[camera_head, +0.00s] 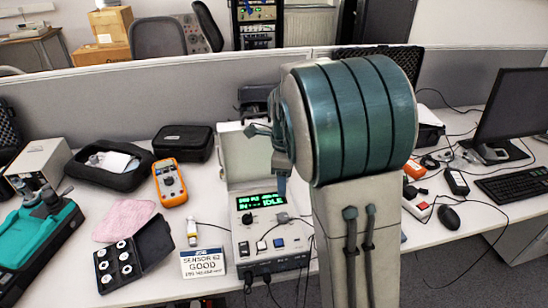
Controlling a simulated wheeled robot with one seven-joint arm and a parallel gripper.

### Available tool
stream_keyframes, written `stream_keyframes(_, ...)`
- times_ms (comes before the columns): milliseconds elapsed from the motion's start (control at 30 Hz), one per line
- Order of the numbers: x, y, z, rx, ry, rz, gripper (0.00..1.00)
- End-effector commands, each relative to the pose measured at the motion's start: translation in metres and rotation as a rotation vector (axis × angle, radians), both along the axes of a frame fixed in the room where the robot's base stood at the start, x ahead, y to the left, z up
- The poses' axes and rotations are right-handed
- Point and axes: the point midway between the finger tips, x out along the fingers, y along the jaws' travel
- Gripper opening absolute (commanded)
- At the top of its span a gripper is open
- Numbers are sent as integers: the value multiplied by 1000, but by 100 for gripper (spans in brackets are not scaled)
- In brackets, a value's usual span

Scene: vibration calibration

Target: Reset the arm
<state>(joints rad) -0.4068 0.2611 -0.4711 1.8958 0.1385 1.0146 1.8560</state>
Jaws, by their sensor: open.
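My arm (350,120), a large teal joint above a pale grey link, stands upright in the right middle of the view. My gripper (260,130) shows only in part at the left edge of that joint, in front of the calibration unit's raised lid. It is open, with nothing visible in it. The calibration unit (262,222) stands below it on the desk, with a green lit display reading "IDLE". A sign (203,263) reading "SENSOR 62 GOOD" and a small sensor (192,232) lie left of the unit. My arm hides part of the desk behind it.
An orange multimeter (170,183), an open black case (118,270), a pink cloth (124,220) and black pouches crowd the left desk. A monitor (513,108), keyboard (515,184), mouse (448,217) and cables lie at right. A grey partition (100,98) runs behind.

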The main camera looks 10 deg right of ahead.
Motion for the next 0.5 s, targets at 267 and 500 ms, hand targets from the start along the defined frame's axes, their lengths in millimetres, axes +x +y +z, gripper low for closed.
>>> stream_keyframes(267, -13, -1, 7, 19, -14, 108, 54)
stream_keyframes(500, -66, -3, 30, 48, -86, 589, 54)
